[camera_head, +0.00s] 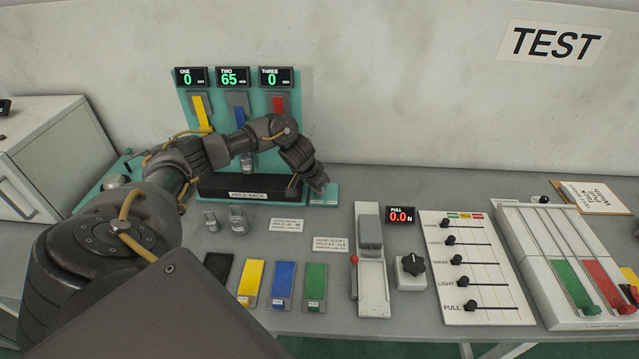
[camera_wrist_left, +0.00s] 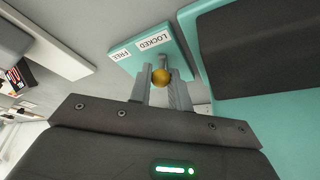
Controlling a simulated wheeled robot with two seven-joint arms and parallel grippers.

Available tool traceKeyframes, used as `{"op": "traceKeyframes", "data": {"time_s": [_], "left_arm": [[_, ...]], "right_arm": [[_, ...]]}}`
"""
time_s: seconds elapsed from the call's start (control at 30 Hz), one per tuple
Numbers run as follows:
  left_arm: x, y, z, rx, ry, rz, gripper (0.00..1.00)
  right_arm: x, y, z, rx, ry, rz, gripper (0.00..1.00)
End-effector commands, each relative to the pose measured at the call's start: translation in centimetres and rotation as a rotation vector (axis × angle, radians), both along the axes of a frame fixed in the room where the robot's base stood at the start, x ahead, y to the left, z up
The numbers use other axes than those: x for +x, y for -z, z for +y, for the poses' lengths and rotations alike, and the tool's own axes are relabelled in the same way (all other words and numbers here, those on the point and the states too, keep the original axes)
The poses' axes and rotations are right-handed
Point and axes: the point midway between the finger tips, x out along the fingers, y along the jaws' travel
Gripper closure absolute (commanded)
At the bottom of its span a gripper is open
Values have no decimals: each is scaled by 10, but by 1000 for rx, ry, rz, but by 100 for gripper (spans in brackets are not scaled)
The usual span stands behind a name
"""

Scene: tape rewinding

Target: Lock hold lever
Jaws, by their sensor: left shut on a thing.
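The hold lever's brass knob (camera_wrist_left: 160,76) is between the two fingers of my left gripper (camera_wrist_left: 162,88), which is shut on it in the left wrist view. The lever stands on a teal plate (camera_wrist_left: 143,57) with a LOCKED label (camera_wrist_left: 153,40) and a FREE label (camera_wrist_left: 120,55). The knob is nearer the LOCKED label. In the head view my left gripper (camera_head: 320,184) reaches down at the right end of the black hold rack (camera_head: 247,188); it hides the lever there. My right gripper is not in view.
Behind the arm stands a teal panel with displays (camera_head: 229,77) and coloured levers. Coloured blocks (camera_head: 283,285), a force gauge reading 0.0 N (camera_head: 400,215), a black dial (camera_head: 412,266) and a slider board (camera_head: 470,270) lie in front and to the right.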

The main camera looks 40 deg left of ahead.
Motion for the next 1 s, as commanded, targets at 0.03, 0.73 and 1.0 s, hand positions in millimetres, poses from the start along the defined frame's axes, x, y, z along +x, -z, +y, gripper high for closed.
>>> {"op": "traceKeyframes", "data": {"time_s": [0.03,0.73,1.0], "left_arm": [[0,0,1,1,2,0,100],[-1,-3,0,0,-1,-1,59],[-17,-44,2,2,0,-5,59]], "right_arm": [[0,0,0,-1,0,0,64],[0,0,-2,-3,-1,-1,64],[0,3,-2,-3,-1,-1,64]]}}
